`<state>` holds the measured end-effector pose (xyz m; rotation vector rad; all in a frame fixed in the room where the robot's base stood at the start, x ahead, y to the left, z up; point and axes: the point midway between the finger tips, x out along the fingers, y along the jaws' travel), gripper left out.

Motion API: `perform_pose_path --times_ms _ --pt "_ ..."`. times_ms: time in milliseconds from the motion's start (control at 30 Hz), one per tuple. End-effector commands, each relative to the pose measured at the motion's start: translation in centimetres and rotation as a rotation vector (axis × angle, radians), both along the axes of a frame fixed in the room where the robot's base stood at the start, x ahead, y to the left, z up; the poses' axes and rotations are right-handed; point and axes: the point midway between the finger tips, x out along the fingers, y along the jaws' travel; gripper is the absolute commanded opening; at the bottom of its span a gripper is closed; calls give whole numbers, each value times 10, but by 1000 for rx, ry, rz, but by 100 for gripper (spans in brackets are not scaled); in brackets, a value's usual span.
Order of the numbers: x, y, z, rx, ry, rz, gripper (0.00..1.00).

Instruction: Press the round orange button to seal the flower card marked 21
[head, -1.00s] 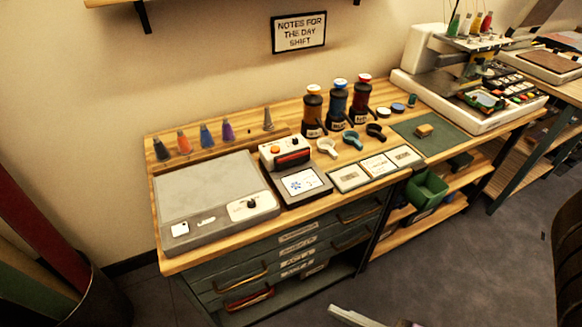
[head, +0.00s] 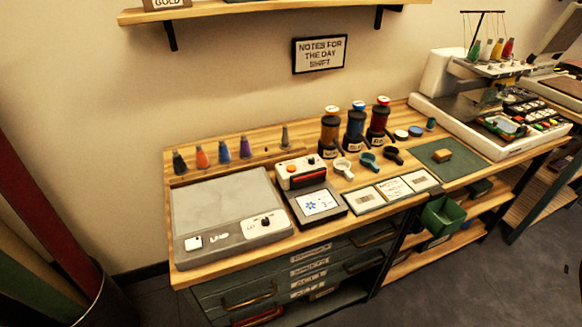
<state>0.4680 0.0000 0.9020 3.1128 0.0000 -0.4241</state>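A white sealing device (head: 300,172) with a dark red-orange bar across its front stands on the wooden bench. A small round orange button (head: 291,168) shows on its upper left face, beside dark knobs. In front of the device is a dark tray (head: 333,213) holding a white card with a blue flower (head: 318,203). Small marks beside the flower are too small to read. My gripper is not in this view.
A grey flat press (head: 225,203) lies left of the device. Small cones (head: 223,152) and labelled jars (head: 355,128) stand behind. Flat cards (head: 394,189) lie to the right. A wall shelf (head: 250,12) overhangs, and open floor lies in front.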

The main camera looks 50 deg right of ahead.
Motion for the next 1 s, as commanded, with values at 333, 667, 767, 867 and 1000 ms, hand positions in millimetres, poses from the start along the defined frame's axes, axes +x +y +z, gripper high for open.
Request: perform_pose_path --times_ms 333,667,767,867,1000 --pt "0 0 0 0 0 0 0" --pt "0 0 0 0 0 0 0" --pt "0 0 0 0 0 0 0" --pt "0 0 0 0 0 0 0" --pt "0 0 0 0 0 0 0"
